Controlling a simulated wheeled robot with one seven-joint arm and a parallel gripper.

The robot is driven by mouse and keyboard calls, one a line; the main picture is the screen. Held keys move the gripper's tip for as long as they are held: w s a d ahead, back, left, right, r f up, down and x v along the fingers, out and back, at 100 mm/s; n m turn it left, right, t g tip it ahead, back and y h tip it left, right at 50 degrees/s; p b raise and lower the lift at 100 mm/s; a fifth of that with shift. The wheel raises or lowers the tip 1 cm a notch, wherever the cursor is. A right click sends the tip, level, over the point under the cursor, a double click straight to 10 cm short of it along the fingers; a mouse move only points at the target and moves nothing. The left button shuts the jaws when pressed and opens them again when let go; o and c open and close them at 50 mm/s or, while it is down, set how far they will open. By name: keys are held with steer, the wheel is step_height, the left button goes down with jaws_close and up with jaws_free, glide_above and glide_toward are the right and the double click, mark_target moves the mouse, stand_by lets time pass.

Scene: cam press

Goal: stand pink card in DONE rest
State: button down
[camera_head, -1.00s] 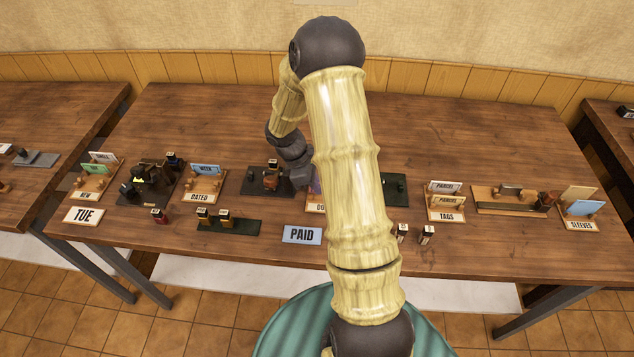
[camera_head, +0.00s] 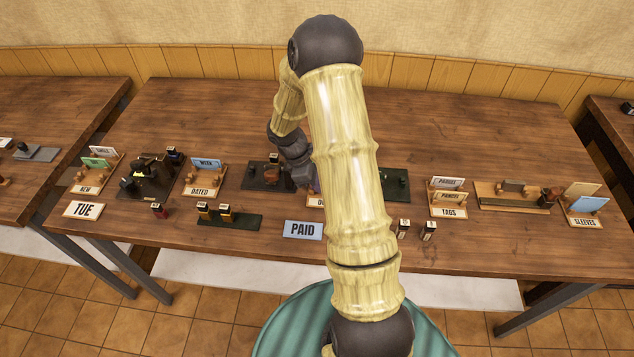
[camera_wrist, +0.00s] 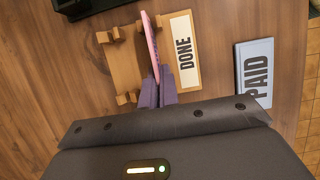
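The pink card (camera_wrist: 149,42) shows nearly edge-on in the wrist view, standing up from between my purple fingertips. My gripper (camera_wrist: 157,88) appears shut on its near end. The DONE rest (camera_wrist: 124,65) is a light wooden base with small pegs, and the card is over its right part, beside the cream DONE plate (camera_wrist: 184,50). I cannot tell whether the card touches the base. In the head view my arm hides most of the rest; only a corner of its plate (camera_head: 315,201) shows.
The blue PAID plate (camera_head: 303,230) lies near the table's front edge. The DATED rest (camera_head: 204,178) with a blue card is to the left; the TAGS rest (camera_head: 449,211) is to the right. A dark stamp pad tray (camera_head: 268,176) stands close by my gripper.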

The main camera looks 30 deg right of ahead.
steer(key=shift+f, duration=0.1)
steer(key=c, duration=1.6)
jaws_free()
steer(key=shift+o, duration=0.5)
steer(key=o, duration=0.5)
steer(key=shift+c, duration=0.2)
step_height(320, 180, up, 6)
steer(key=p, duration=0.5)
steer(key=shift+w, duration=0.1)
steer(key=shift+r+p, duration=0.6)
steer(key=shift+p, duration=0.1)
steer(key=shift+f, duration=0.1)
